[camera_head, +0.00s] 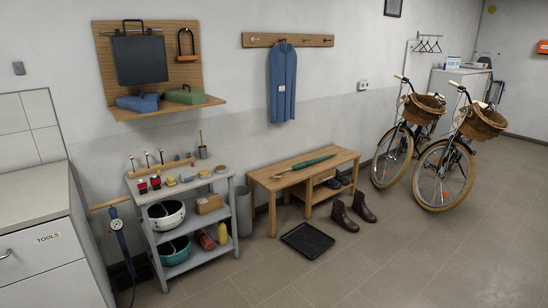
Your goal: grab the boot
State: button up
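A pair of dark brown boots stands upright on the tiled floor in front of the bench's right end. The left boot (343,216) is a little nearer to me, and the right boot (364,208) stands close beside it. Their toes point toward the lower right. Both are in plain view with nothing in front of them. My gripper is not in view.
A wooden bench (268,181) with a green umbrella (305,164) stands behind the boots. A black tray (297,247) lies left of the boots. Bicycles (448,172) stand at the right. The floor in front is clear.

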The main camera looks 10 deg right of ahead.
aim_at(338, 215)
jog(key=z, duration=0.4)
jog(key=i, duration=0.95)
jog(key=z, duration=0.5)
jog(key=i, duration=1.8)
jog(key=u, duration=0.85)
jog(key=i, duration=1.2)
jog(key=u, duration=0.5)
